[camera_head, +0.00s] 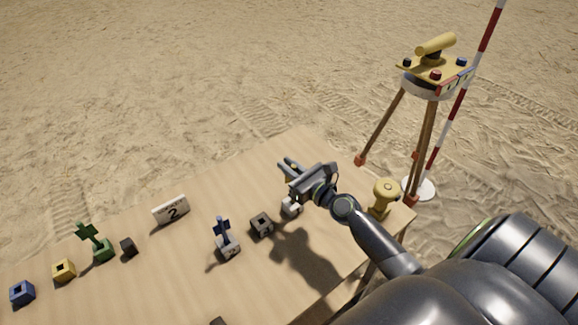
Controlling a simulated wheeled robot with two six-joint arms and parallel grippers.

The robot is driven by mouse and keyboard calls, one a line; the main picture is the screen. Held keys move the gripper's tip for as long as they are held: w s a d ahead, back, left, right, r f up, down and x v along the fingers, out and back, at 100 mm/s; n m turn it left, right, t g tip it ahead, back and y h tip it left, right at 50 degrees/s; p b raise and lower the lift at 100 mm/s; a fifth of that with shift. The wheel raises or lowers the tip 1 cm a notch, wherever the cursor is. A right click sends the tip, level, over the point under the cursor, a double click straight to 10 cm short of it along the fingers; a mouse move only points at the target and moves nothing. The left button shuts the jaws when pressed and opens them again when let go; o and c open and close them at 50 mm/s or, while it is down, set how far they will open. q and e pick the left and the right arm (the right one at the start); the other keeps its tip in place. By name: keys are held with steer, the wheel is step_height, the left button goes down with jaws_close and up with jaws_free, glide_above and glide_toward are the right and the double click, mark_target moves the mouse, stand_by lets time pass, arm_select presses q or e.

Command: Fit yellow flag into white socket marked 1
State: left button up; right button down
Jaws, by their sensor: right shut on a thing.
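My right gripper (284,166) is above the far right part of the table, its fingers pointing left and away. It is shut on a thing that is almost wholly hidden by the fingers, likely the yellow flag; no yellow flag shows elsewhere. A small white socket (291,208) stands on the table just below the gripper, partly covered by it. The marks on the sockets are too small to read. My left gripper is out of view.
A dark-topped socket (261,225) stands between the two white ones. A sign with a 2 (170,210), a green flag (88,233) in a green socket, a small dark block (128,247), yellow (63,270) and blue (22,293) sockets stand left. A yellow knobbed piece (382,197) is right.

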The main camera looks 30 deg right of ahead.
steer(key=shift+f+b, duration=1.6)
steer(key=shift+f, duration=0.15)
steer(key=c, duration=1.4)
jaws_free()
steer(key=shift+s+d+b, duration=0.5)
steer(key=shift+s+b, duration=0.65)
steer(key=shift+s, duration=1.7)
steer(key=shift+s+d+b, duration=0.55)
steer(key=shift+s+b, duration=0.6)
steer(key=shift+s, duration=1.7)
steer(key=shift+s+d+b, duration=0.5)
steer(key=shift+s+b, duration=0.65)
steer(key=shift+s, duration=1.7)
steer(key=shift+s, duration=0.1)
